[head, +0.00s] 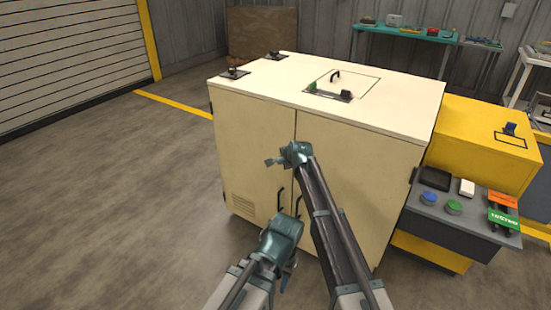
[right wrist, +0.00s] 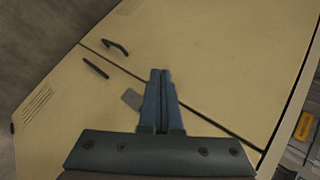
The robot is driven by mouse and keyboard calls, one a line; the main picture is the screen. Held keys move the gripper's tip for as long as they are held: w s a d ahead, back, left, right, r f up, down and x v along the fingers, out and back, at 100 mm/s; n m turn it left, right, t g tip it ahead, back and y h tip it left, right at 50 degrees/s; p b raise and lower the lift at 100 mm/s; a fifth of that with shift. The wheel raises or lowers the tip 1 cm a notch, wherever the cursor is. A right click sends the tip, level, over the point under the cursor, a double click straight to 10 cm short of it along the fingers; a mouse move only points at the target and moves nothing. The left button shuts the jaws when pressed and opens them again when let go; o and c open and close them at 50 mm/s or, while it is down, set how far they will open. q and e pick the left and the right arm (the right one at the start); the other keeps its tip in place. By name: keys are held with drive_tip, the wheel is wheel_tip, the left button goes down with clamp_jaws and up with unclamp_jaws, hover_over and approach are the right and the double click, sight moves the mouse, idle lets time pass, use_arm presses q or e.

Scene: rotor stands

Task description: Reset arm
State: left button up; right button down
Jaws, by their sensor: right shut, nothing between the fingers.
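My right gripper (head: 272,162) is in front of the upper doors of a cream cabinet (head: 352,180) in the head view. In the right wrist view its two blue-grey fingers (right wrist: 160,92) lie side by side, shut and empty, with the cabinet doors (right wrist: 215,50) beyond them. I cannot tell the exact gap to the doors. My left arm comes in low at the left of the head view and ends in a teal joint in front of the lower doors. Its fingers cannot be made out there.
Two black door handles (head: 280,200) face my arms. At right are a yellow cabinet (head: 480,140) and a grey panel (head: 455,225) with coloured buttons. Open floor (head: 110,210) lies at left.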

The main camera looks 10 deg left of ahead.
drive_tip(key=s+d+f+n+g+h, duration=0.1)
drive_tip(key=s+d+f+n+g, duration=0.2)
drive_tip(key=s+d, duration=0.85)
drive_tip(key=s+d+f+n+g+h, duration=0.15)
drive_tip(key=s+d+n, duration=0.4)
drive_tip(key=s, duration=1.05)
drive_tip(key=s+d+f+n+g+h, duration=0.1)
drive_tip(key=s+d+n+g+h, duration=0.2)
drive_tip(key=s+d, duration=0.8)
drive_tip(key=s+a+n+g, duration=0.1)
drive_tip(key=s+a+n, duration=0.55)
drive_tip(key=a, duration=0.75)
use_arm(q)
wheel_tip(320, 180, up, 17)
drive_tip(key=a+p, duration=0.1)
drive_tip(key=p, duration=1.5)
drive_tip(key=shift+s, duration=0.25)
use_arm(e)
wheel_tip(320, 180, up, 16)
drive_tip(key=s+m, duration=0.1)
drive_tip(key=shift+d+f+m, duration=0.2)
drive_tip(key=shift+d+m, duration=0.05)
drive_tip(key=shift+m, duration=0.05)
use_arm(q)
drive_tip(key=shift+a, duration=0.1)
